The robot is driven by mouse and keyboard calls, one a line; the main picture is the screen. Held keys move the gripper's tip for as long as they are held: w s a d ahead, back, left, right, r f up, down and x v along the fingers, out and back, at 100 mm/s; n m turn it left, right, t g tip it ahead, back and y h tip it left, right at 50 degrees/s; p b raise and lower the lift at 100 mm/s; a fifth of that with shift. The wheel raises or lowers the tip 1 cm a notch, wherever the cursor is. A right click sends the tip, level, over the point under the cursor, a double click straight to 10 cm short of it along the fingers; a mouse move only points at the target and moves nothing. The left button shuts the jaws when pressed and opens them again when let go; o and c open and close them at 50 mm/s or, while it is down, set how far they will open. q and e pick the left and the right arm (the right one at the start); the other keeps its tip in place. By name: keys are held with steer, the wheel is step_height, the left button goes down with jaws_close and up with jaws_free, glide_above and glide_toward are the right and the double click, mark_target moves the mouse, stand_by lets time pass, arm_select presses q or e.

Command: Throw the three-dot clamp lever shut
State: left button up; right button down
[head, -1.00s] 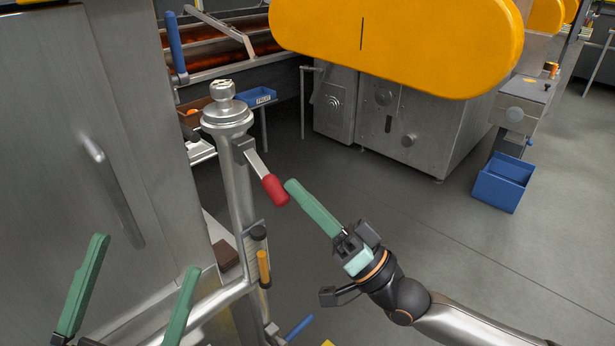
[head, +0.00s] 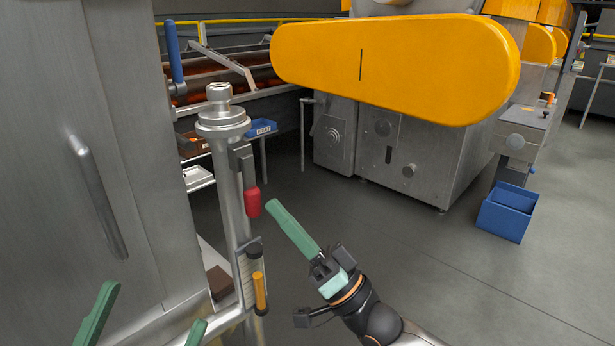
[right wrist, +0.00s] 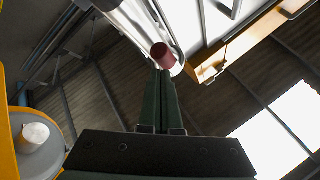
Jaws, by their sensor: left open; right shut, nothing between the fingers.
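The clamp lever has a red grip (head: 253,202) and hangs almost straight down along the upright metal post (head: 228,185); I cannot make out any dots on it. The red grip also shows in the right wrist view (right wrist: 161,54), just beyond the fingertips. My right gripper (head: 270,205) is shut and empty, its green fingers pressed together. Its tips are just right of the red grip, with a small gap in the head view. My left gripper (head: 156,303) is open at the lower left, its green fingers apart and partly cut off by the frame edge.
A brushed steel cabinet (head: 110,130) with a long handle fills the left. A yellow-covered machine (head: 400,65) and blue bin (head: 507,212) stand behind open floor.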

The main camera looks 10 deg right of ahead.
steer(key=shift+w+a+f, duration=0.25)
steer(key=shift+w+a, duration=0.1)
steer(key=shift+w, duration=0.15)
steer(key=shift+w+a, duration=0.1)
steer(key=shift+a, duration=0.05)
stand_by(0.4)
